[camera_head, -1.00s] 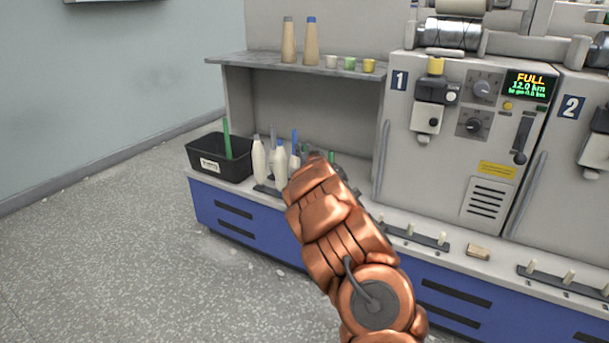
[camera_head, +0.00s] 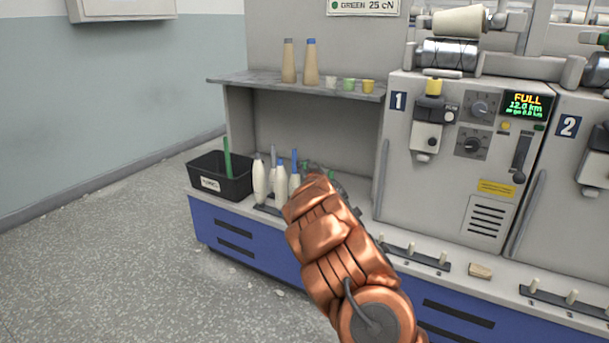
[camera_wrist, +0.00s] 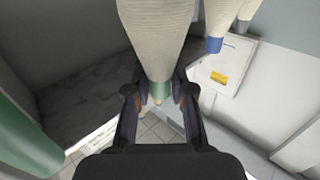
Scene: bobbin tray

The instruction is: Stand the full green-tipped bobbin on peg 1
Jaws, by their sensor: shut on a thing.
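In the wrist view my gripper (camera_wrist: 160,92) is shut on a cream-wound bobbin (camera_wrist: 157,40) with a green tip (camera_wrist: 160,89); the tip lies between the fingers. In the head view my copper arm hides most of the gripper and the held bobbin. Small white pegs (camera_head: 410,248) stand on a dark strip below the machine panel marked 1 (camera_head: 398,101). The arm covers the strip's left part, and I cannot tell which peg is peg 1.
Several white bobbins (camera_head: 281,186) stand on the counter left of my arm, one blue-tipped. A black bin (camera_head: 207,185) holds a green tube (camera_head: 227,158). Above is a shelf (camera_head: 250,82) with two tan cones (camera_head: 311,62) and small cups. A tan block (camera_head: 480,271) lies right of the pegs.

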